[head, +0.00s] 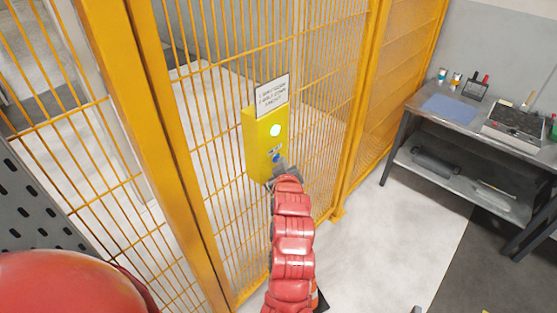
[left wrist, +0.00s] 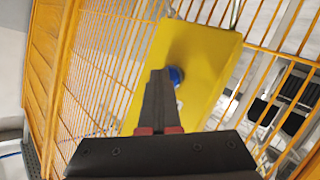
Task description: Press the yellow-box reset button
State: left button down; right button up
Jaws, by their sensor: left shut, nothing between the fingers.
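The blue button (head: 277,157) is below the lamp. In the left wrist view the yellow box (left wrist: 205,55) fills the upper middle, and the blue button (left wrist: 177,74) shows just beside the fingertips. My left gripper (head: 281,168) is shut and empty, its tips at the lower front of the box, very close to the button. I cannot tell whether they touch it. My right gripper is in neither view.
A white sign (head: 271,95) with text is above the box. The orange mesh fence (head: 225,130) runs behind it. A grey workbench (head: 465,125) with a blue mat (head: 449,109) and a tray (head: 514,128) stands at the right.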

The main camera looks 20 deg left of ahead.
pick_arm(q)
jog(key=shift+s+d+b, duration=0.3)
jog(key=shift+d+b, duration=0.25)
jog(key=shift+d, duration=0.25)
jog(key=shift+s+d+b, duration=0.3)
jog(key=shift+d+b, duration=0.1)
jog(key=shift+d, duration=0.4)
jog(key=shift+s+d+b, duration=0.25)
jog(key=shift+d+b, duration=0.15)
jog(key=shift+d, duration=0.35)
jog(key=shift+s+d+b, duration=0.3)
jog(key=shift+d+b, duration=0.1)
jog(key=shift+d, duration=0.4)
